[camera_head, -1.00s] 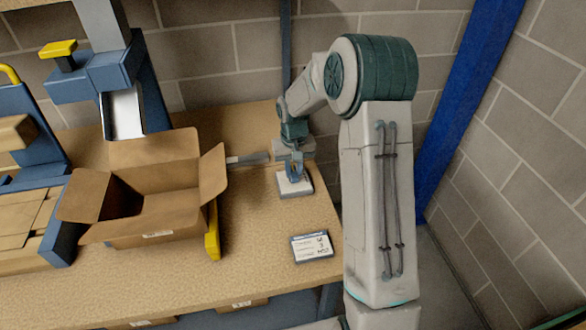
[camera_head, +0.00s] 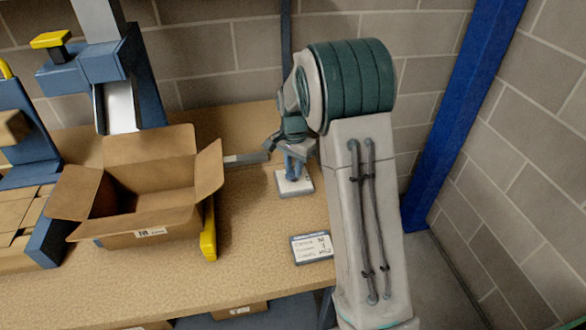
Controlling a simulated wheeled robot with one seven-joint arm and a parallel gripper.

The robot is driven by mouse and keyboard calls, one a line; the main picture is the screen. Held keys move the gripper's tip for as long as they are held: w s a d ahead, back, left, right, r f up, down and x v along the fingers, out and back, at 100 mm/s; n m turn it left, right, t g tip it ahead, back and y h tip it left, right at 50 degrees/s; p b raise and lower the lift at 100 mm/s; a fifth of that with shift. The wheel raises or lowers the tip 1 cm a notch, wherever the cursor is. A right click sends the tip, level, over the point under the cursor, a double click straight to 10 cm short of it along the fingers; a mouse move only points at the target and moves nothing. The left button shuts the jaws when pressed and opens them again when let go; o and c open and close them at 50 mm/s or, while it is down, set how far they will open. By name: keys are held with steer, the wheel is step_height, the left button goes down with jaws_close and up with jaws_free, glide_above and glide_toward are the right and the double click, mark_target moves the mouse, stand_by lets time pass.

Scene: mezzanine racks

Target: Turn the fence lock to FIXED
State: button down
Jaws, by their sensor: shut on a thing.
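My gripper (camera_head: 292,172) points down at a small light-coloured block or plate (camera_head: 296,187) on the bench, right of the open carton. Its blue fingers are shut on a part at the top of this block, which I take to be the fence lock. The held part is hidden by the fingers and too small to make out. No FIXED marking can be read. A grey bar (camera_head: 245,159) reaches from the carton side toward the gripper.
An open cardboard carton (camera_head: 135,235) stands on the wooden bench (camera_head: 250,255), with a yellow piece (camera_head: 208,233) at its right side. A label card (camera_head: 312,247) lies near the front right edge. A blue machine with a yellow top (camera_head: 52,40) stands behind. A blue post (camera_head: 465,110) rises at right.

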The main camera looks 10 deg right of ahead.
steer(key=m, duration=0.4)
steer(key=shift+r+m, duration=0.1)
steer(key=shift+m, duration=1.9)
steer(key=c, duration=1.3)
jaws_free()
step_height(320, 180, up, 14)
steer(key=shift+f, duration=0.1)
